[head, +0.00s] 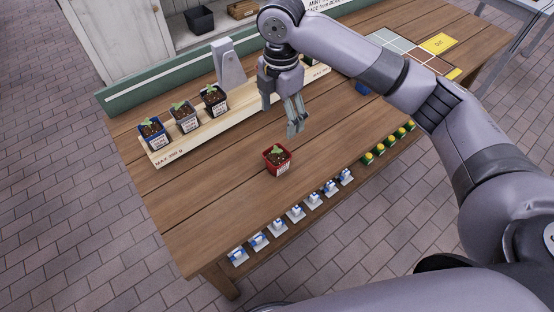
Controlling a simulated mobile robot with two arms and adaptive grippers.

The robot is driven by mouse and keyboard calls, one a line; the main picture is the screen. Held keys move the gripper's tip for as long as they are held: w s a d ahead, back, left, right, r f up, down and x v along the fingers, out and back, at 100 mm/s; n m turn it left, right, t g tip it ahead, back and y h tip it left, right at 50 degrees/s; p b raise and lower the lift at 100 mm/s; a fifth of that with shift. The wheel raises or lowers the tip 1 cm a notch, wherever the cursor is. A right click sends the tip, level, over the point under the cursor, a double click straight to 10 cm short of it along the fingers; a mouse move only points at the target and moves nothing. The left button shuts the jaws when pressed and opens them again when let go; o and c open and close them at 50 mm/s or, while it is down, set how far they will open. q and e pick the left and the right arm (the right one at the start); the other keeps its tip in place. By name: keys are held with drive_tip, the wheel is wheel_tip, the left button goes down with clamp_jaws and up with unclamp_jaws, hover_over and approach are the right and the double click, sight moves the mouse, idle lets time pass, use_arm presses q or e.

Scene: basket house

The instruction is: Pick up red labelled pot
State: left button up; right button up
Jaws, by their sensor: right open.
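The red labelled pot (277,159) stands upright on the wooden table, with soil, a small green plant and a white label on its front. My right gripper (296,131) points down just behind and a little right of the pot, apart from it. It is open and empty. My left gripper does not show in the head view.
A light wooden board (168,154) behind holds several dark potted plants, with a grey stand (228,65) near them. Several blue-and-white items (296,213) and yellow-green items (389,146) line the table's front edge. The table (205,220) is clear left of the pot.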

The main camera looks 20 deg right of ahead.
sight(277, 154)
wheel_tip(277, 154, down, 11)
drive_tip(key=shift+f+p, duration=0.1)
drive_tip(key=shift+p, duration=0.6)
drive_tip(key=f, duration=0.2)
drive_tip(key=a+f+p, duration=0.1)
drive_tip(key=f, duration=0.1)
drive_tip(key=shift+s+f, duration=0.1)
drive_tip(key=shift+s, duration=0.2)
drive_tip(key=shift+f, duration=0.45)
drive_tip(key=shift+w+r, duration=0.1)
drive_tip(key=c, duration=1.7)
